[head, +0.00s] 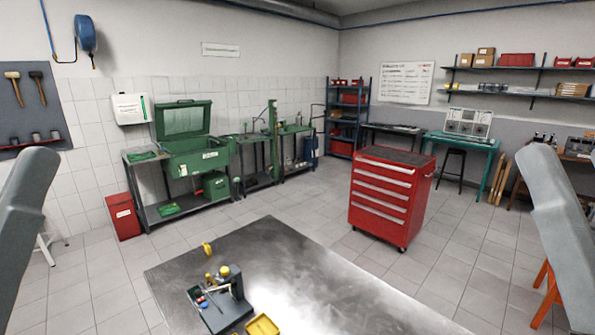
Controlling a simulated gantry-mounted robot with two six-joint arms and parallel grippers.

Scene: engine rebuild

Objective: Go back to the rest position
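My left arm shows as a grey link at the left edge of the head view, and my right arm as a grey link at the right edge. Neither gripper is in view, so what they hold cannot be seen. A metal-topped table (300,285) stands in front of me. On its left part is a dark tray or stand (213,312) with small red, blue and white parts and yellow-capped pieces. A yellow ring-like part (207,248) is at the table's far left edge. A yellow bin (262,326) is at the bottom edge of the view.
A red tool cabinet (383,200) on casters stands beyond the table to the right. A green parts washer (190,150) and benches line the back wall. A red bin (123,216) stands on the floor at left. The table's middle and right are clear.

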